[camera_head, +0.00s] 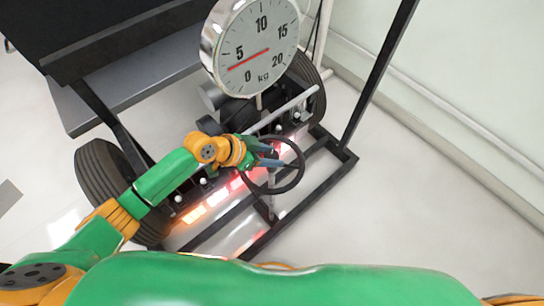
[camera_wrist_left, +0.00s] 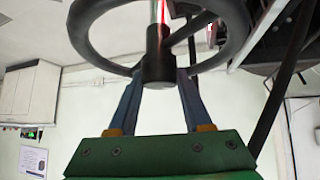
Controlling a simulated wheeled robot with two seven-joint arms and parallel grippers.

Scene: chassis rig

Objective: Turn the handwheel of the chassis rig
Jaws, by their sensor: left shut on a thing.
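The black handwheel (camera_head: 301,168) stands at the front of the chassis rig, right of centre in the head view. My left gripper (camera_head: 279,160) reaches it from the left, with its blue fingers over the wheel's middle. In the left wrist view, the handwheel rim (camera_wrist_left: 80,36) rises above the gripper and its dark hub (camera_wrist_left: 158,62) sits between the two fingers. The left gripper is shut on the handwheel at this hub. The exact contact at the fingertips is partly hidden. My right gripper is not in view.
A round dial scale (camera_head: 258,46) in kg stands above the rig, its red needle near 5. Tyres (camera_head: 104,178) sit at the rig's sides, with lit lamps (camera_head: 218,197) along the front. A black frame post (camera_head: 375,80) rises at the right. The floor (camera_head: 430,200) right of it is clear.

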